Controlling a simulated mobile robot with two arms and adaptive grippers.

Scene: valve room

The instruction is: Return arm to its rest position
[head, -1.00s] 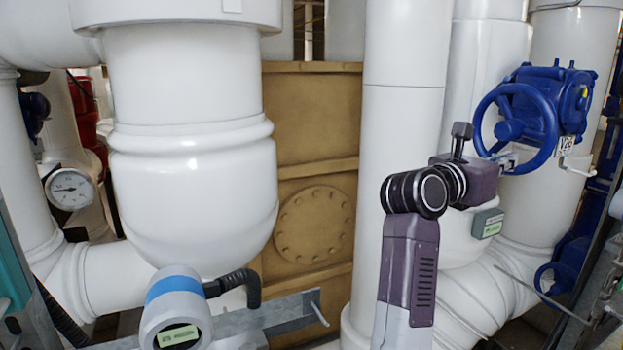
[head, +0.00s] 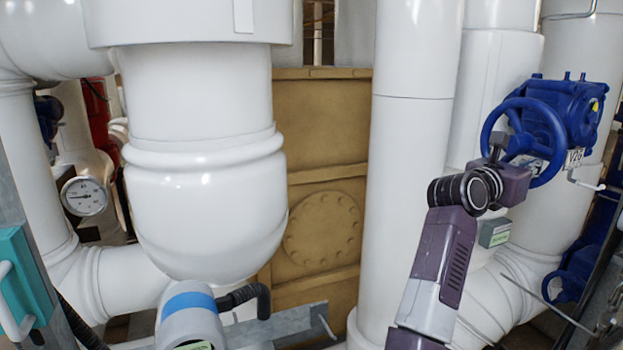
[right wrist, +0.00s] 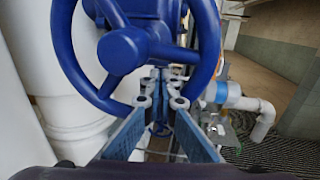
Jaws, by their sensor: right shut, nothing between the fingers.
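My right arm (head: 445,255) rises from the bottom of the head view, its purple wrist in front of the lower left of the blue valve handwheel (head: 522,141). My right gripper (right wrist: 163,103) shows best in the right wrist view, shut and empty. Its fingers point at the lower part of the handwheel, which also shows there with its hub (right wrist: 122,50). Whether the fingertips touch the rim I cannot tell. In the head view the wrist mostly hides the gripper. My left gripper is not in view.
A white pipe (head: 408,170) stands just left of my right arm. A blue valve body (head: 565,108) is behind the handwheel. A grey box with a green label (head: 494,232) is below the wrist. A pressure gauge (head: 84,196) and a blue-banded device (head: 188,305) are at left.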

